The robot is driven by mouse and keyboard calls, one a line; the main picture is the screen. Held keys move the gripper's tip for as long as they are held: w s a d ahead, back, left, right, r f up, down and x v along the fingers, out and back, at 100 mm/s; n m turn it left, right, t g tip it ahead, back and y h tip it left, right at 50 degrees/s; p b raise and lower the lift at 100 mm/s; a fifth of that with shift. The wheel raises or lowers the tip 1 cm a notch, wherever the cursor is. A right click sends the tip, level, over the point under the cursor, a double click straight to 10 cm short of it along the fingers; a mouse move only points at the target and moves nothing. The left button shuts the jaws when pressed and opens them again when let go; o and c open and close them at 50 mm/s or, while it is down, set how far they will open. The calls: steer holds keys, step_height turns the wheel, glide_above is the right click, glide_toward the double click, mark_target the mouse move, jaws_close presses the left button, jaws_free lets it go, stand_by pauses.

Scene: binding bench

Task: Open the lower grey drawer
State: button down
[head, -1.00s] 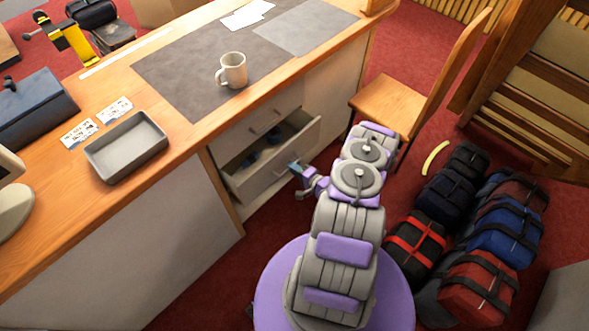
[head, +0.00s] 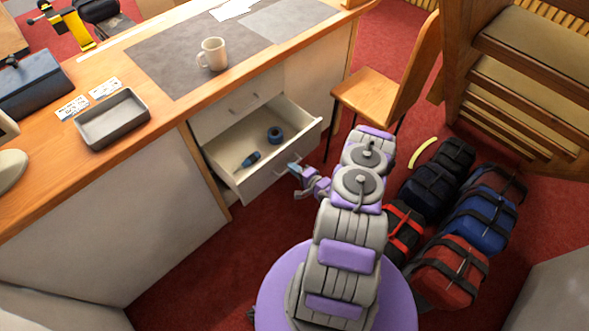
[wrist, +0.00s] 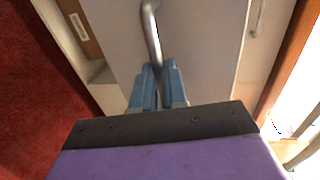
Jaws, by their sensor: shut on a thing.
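The lower grey drawer (head: 282,165) stands pulled well out of the desk in the head view, below a shut upper drawer (head: 238,108). Inside it lie a blue roll (head: 274,134) and a small blue-and-dark item (head: 250,159). My gripper (head: 295,170) is at the drawer's front. In the wrist view its blue fingertips (wrist: 159,80) are shut on the metal bar handle (wrist: 151,30) of the pale drawer front (wrist: 200,60). In the head view the handle is mostly hidden by my gripper.
A wooden chair (head: 375,105) stands right of the drawer. Several bags, including a red one (head: 447,270) and a blue one (head: 482,222), lie on the red carpet to the right. The desk top holds a mug (head: 213,54) and a grey tray (head: 112,120).

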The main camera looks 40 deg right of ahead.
steer(key=shift+f, duration=0.15)
steer(key=c, duration=1.2)
jaws_free()
steer(key=shift+o, duration=0.2)
steer(key=p+v, duration=0.4)
steer(key=v, duration=1.3)
steer(key=shift+d, duration=0.2)
steer(key=shift+s, duration=0.1)
